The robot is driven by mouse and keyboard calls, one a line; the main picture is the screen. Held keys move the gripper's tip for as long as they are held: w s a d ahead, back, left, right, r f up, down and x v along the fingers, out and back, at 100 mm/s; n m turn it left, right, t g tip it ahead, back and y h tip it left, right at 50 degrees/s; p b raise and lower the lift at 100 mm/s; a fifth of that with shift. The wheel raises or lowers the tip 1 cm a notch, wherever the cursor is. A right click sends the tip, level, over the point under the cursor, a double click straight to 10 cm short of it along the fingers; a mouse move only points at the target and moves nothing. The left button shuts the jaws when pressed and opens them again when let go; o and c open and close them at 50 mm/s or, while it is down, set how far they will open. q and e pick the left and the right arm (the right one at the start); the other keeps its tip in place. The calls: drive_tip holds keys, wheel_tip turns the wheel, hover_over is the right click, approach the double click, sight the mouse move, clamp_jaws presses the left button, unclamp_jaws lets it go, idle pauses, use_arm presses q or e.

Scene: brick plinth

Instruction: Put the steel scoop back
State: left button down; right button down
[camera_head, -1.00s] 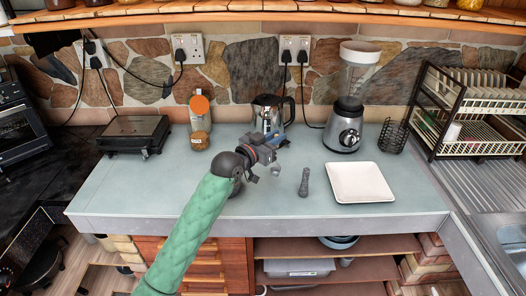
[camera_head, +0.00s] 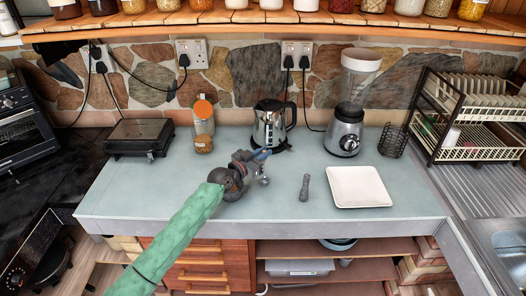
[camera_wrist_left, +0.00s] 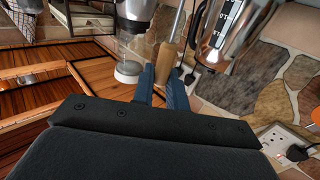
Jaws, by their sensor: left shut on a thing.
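My left gripper (camera_head: 262,154) is over the middle of the counter, in front of the kettle. In the left wrist view its two blue fingers (camera_wrist_left: 163,88) are shut on a tan handle. A thin steel shaft runs on from that handle, so I take it to be the steel scoop (camera_wrist_left: 166,60). The scoop's far end leaves the top of the wrist view. In the head view the gripper hides most of the scoop; a small shiny piece below the gripper may be part of it. My right gripper is not in view.
A steel kettle (camera_head: 268,128), an orange-lidded jar (camera_head: 203,128) and a blender (camera_head: 344,130) stand behind. A dark grey pestle-like object (camera_head: 305,188) and a white square plate (camera_head: 358,187) are to the right. A wire holder (camera_head: 393,141) is near the dish rack (camera_head: 470,110). The counter's front left (camera_head: 130,195) is clear.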

use_arm(q)
drive_tip(key=shift+f, duration=0.15)
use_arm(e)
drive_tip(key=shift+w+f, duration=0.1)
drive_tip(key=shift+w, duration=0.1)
use_arm(q)
drive_tip(key=c, duration=1.4)
unclamp_jaws()
drive_tip(key=shift+d, duration=0.1)
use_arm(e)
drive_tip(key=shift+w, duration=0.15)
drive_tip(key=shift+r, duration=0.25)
